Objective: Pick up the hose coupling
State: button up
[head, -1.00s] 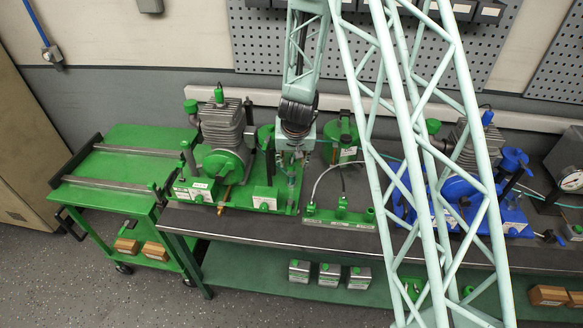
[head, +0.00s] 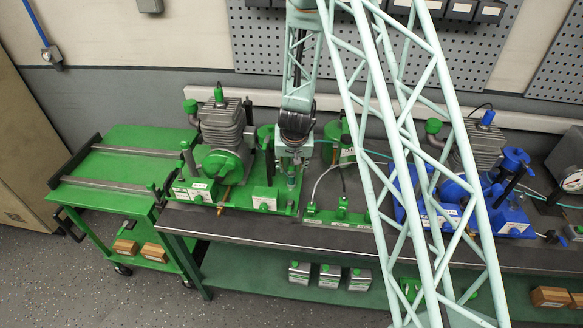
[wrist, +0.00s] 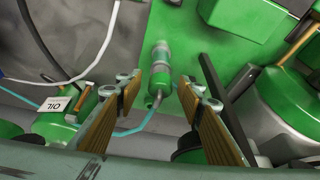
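A small cylinder with clear and green bands and a bent metal end (wrist: 158,78) shows ahead of my gripper in the wrist view. A teal hose (wrist: 133,129) runs up to near its metal end. I take this as the hose coupling, but cannot be sure. In the head view the cylinder (head: 291,181) stands at the right part of the left green engine stand (head: 232,206). My gripper (wrist: 147,88) is open, its two wood-coloured fingers apart with nothing held. In the head view my gripper (head: 290,150) hangs just above the cylinder, its fingertips hard to make out.
A green engine with grey fins (head: 222,125) stands left of my gripper. A green hose block (head: 338,218) and a blue engine stand (head: 515,222) are to the right.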

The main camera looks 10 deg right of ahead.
jog(key=shift+c, duration=0.6)
jog(key=c, duration=0.8)
jog(key=shift+c, duration=0.2)
jog(key=shift+r, duration=0.15)
jog(key=shift+r+p, duration=0.8)
jog(key=shift+r, duration=0.9)
jog(key=s+d+r+b, duration=0.1)
jog(key=s+b, duration=0.5)
jog(key=s, duration=1)
jog(key=shift+d+r, duration=0.15)
jog(key=shift+d, duration=0.4)
jog(key=shift+a, duration=0.1)
